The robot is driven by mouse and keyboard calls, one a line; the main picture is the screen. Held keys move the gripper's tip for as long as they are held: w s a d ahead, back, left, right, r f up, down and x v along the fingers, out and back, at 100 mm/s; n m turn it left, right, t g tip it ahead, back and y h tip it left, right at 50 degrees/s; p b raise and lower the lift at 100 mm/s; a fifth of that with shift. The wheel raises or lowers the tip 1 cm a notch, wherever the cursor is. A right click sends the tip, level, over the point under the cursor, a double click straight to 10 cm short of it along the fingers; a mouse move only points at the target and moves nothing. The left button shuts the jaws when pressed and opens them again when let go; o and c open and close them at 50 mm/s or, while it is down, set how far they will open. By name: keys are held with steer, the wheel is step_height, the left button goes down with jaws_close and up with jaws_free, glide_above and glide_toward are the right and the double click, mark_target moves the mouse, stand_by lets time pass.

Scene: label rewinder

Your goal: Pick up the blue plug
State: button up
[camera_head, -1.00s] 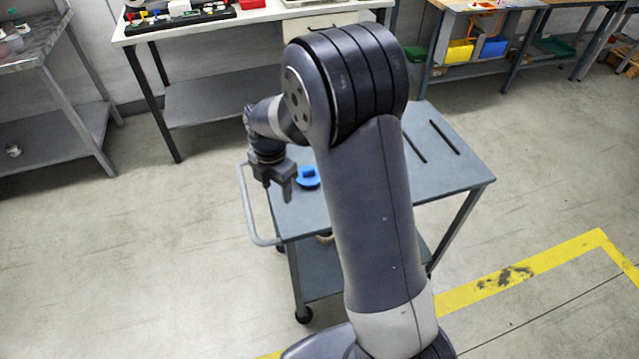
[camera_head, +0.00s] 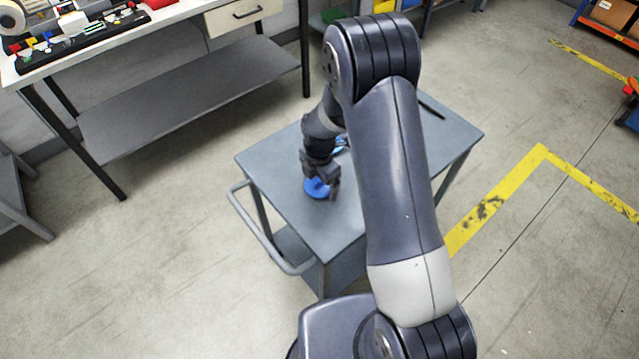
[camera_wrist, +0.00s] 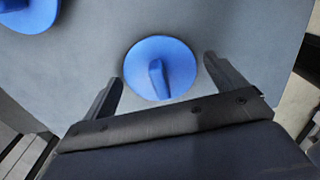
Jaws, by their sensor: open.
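A blue plug (camera_head: 316,190), a round disc with a raised ridge, lies on the grey cart top under my gripper (camera_head: 322,182). In the wrist view the same plug (camera_wrist: 158,68) shows whole, with the two fingers of my gripper (camera_wrist: 163,70) spread on either side of it. The fingers are open and empty, with a gap to the disc on both sides in the picture. How high they are above it is hard to tell. A second blue piece (camera_wrist: 28,12) is cut off at the upper left of the wrist view and is mostly hidden by my arm in the head view (camera_head: 341,143).
The cart (camera_head: 275,165) has a side handle (camera_head: 258,235) and a dark slot (camera_head: 431,109). A workbench (camera_head: 165,25) with small coloured parts stands behind it at the left. Yellow floor tape (camera_head: 490,200) runs at the right. The cart top around the plug is mostly clear.

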steer(key=shift+c, duration=0.3)
steer(key=c, duration=0.8)
